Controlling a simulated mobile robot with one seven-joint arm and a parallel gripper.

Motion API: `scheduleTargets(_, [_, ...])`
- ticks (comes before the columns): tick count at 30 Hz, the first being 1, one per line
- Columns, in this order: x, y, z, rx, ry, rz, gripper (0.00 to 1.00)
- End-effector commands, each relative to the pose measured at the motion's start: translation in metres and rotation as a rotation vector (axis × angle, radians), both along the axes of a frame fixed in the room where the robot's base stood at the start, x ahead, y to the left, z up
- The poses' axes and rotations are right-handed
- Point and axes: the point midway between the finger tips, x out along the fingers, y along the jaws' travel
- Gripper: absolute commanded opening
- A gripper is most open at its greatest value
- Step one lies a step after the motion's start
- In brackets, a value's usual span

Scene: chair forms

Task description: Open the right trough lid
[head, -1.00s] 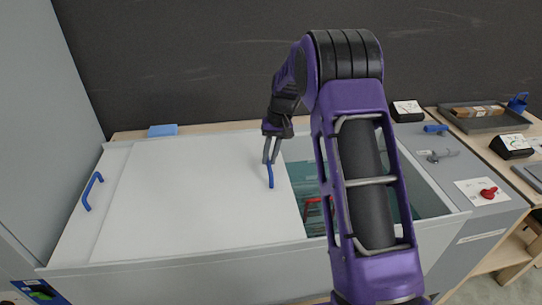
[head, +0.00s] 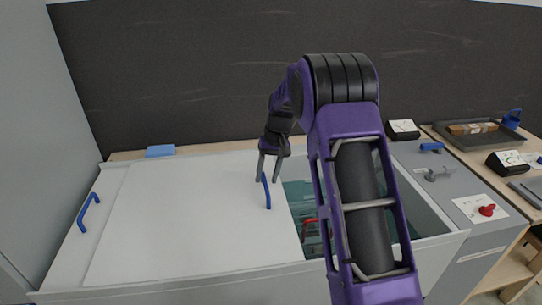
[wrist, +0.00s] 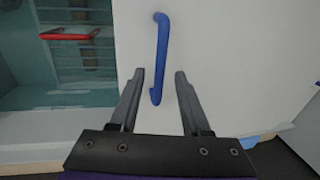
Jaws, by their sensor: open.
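The right lid (head: 180,225) is a flat white panel lying over the left part of the trough. Its blue bar handle (head: 266,190) stands near its right edge and also shows in the wrist view (wrist: 161,45). My gripper (head: 267,180) is open at the handle's far end. In the wrist view my gripper (wrist: 160,74) has one finger on each side of the handle, with gaps between. The trough's right part is uncovered, showing a teal interior (head: 293,192) and a red handle (head: 310,221) inside; my arm hides some of it.
A second blue handle (head: 88,212) is at the far left. A blue block (head: 160,151) lies behind the trough. On the right are a grey counter with a red knob (head: 487,210), black boxes (head: 403,130) and a tray (head: 470,139). A dark wall stands behind.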

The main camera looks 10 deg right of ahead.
Motion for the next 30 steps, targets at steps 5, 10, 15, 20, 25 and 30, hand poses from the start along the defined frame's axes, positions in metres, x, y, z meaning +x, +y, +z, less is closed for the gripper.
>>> scheduleTargets(5, [0.001, -0.006, 0.033, 0.000, -0.006, 0.000, 0.47])
scheduleTargets(10, [0.001, -0.015, 0.075, 0.000, -0.007, 0.000, 0.47])
scheduleTargets(15, [0.001, -0.023, 0.115, -0.001, -0.007, 0.000, 0.47])
scheduleTargets(20, [0.001, -0.029, 0.144, 0.000, -0.005, -0.001, 0.47])
scheduleTargets(25, [0.001, -0.032, 0.161, 0.000, -0.004, -0.001, 0.47])
scheduleTargets(30, [0.000, -0.033, 0.166, 0.000, -0.002, 0.000, 0.47])
